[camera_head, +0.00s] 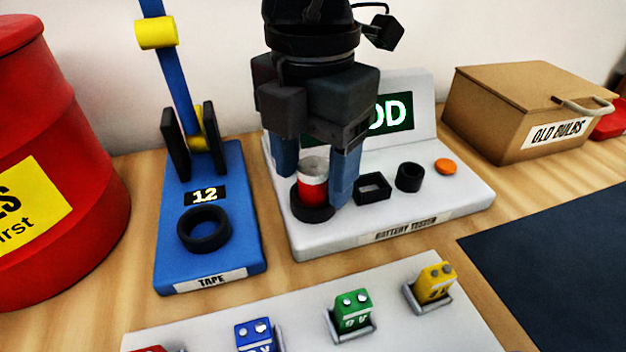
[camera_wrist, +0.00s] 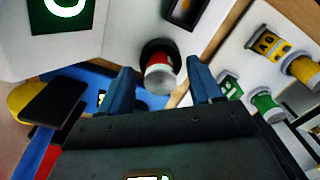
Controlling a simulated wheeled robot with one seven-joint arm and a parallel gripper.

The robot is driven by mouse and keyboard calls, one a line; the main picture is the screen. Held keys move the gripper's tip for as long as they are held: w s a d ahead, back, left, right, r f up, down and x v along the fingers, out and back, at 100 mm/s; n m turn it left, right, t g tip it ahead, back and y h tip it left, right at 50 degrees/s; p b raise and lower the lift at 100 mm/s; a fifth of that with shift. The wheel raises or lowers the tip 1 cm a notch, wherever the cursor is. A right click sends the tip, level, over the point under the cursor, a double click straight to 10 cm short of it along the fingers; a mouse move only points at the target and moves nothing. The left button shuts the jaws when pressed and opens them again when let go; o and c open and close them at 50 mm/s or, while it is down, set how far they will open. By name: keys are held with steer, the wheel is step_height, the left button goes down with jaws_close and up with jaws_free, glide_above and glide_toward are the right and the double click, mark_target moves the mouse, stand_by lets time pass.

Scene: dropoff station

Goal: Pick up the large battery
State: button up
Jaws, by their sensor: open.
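A large red battery with a silver-white top (camera_head: 313,180) stands upright in the round black socket (camera_head: 312,211) of the white battery tester (camera_head: 400,225). It also shows in the wrist view (camera_wrist: 160,72). My gripper (camera_head: 318,188) is open and points down over it, with one blue finger on each side of the battery. In the wrist view the fingertips (camera_wrist: 157,72) have the battery between them, with gaps visible. I cannot tell how deep the fingers reach along it. The tester's screen is partly hidden by my gripper and shows "OD".
The blue tape station (camera_head: 212,260) with its upright arm stands close on the left, beside a red barrel (camera_head: 62,150). A white rack (camera_head: 310,325) with several 9V batteries lies in front. An "OLD BULBS" box (camera_head: 520,110) and a dark mat (camera_head: 560,265) are at right.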

mark_target(313, 164)
steer(key=shift+f, duration=0.2)
steer(key=shift+c, duration=0.5)
jaws_close()
steer(key=shift+r, duration=0.1)
steer(key=shift+r, duration=0.5)
step_height(313, 164, up, 3)
steer(key=shift+f, duration=0.15)
steer(key=s+d+r, duration=0.4)
steer(key=d+r, duration=0.3)
steer(key=d, duration=0.4)
